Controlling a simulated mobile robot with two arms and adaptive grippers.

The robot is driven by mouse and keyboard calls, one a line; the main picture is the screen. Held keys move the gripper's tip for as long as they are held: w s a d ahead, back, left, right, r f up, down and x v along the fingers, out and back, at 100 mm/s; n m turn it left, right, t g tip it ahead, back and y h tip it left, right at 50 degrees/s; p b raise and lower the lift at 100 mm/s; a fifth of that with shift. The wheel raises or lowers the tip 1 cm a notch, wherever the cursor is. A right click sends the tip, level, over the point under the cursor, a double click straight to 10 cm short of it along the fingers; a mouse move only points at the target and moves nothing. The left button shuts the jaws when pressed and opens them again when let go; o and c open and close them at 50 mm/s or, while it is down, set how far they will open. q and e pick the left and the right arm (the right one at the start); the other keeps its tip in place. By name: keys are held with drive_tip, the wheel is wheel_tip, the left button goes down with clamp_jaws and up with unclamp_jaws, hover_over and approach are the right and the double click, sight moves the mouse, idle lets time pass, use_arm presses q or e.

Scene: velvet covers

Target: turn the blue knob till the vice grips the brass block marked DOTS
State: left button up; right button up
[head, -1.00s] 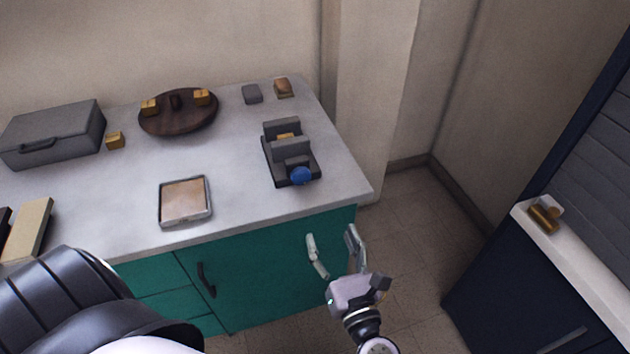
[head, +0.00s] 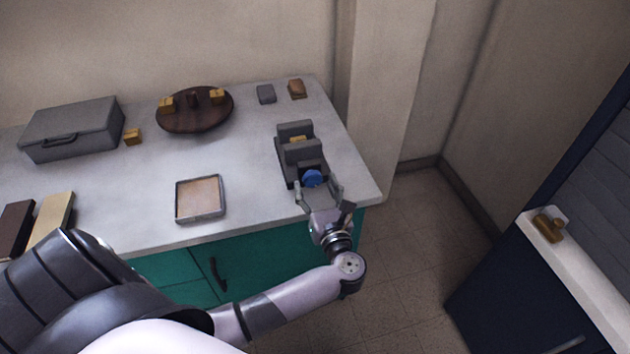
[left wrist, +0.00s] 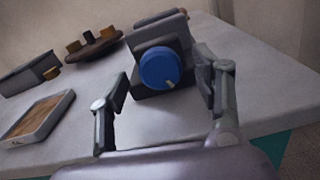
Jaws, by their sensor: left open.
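The dark grey vice (head: 288,168) stands near the right end of the worktop. Its blue knob (head: 312,178) faces my left gripper, and it shows large in the left wrist view (left wrist: 160,68) with a pale mark at its lower right. A brass block (head: 298,140) sits between the vice's jaws; I cannot read its marking or tell whether the jaws touch it. My left gripper (head: 319,192) is open, with its fingers on either side of the knob's line and apart from it. My right gripper is not in view.
A round dark wooden stand (head: 195,122) holds brass blocks. A grey case (head: 72,130), a loose brass block (head: 133,137) and a shallow tray (head: 178,218) are also on the worktop (head: 250,205). The worktop between tray and vice is clear.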

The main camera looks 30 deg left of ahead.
use_arm(q)
drive_tip(key=shift+w+a, duration=0.4)
drive_tip(key=shift+a, duration=0.1)
drive_tip(key=shift+c, duration=0.6)
drive_tip(key=c, duration=1.1)
